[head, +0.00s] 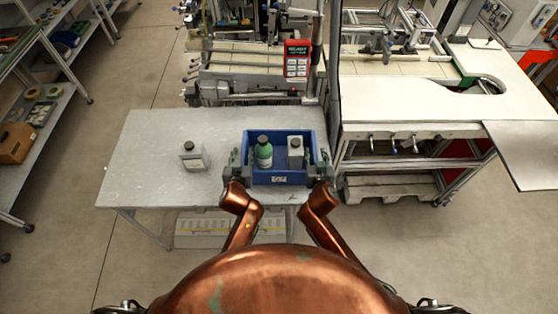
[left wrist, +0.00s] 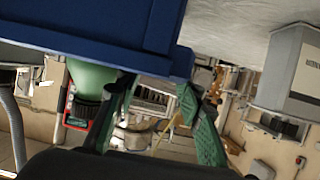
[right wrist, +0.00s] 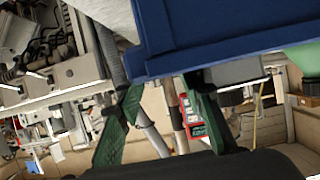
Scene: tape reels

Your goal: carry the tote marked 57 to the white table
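The blue tote (head: 281,178) stands on a grey table (head: 140,150), with a small label on its front whose marking is too small to read surely. It holds a green bottle (head: 264,155) and a grey-white bottle (head: 295,154). My left gripper (head: 236,158) is at its left wall and my right gripper (head: 325,162) at its right wall. In the left wrist view the fingers (left wrist: 160,120) are apart, on either side of the tote's rim. In the right wrist view the fingers (right wrist: 163,120) are likewise spread about the rim. A white-topped table (head: 420,103) is at the right.
A grey square container (head: 193,157) with a dark cap stands left of the tote on the grey table. A red device (head: 297,59) and machinery are behind. A metal frame post stands between the two tables. Shelves line the left.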

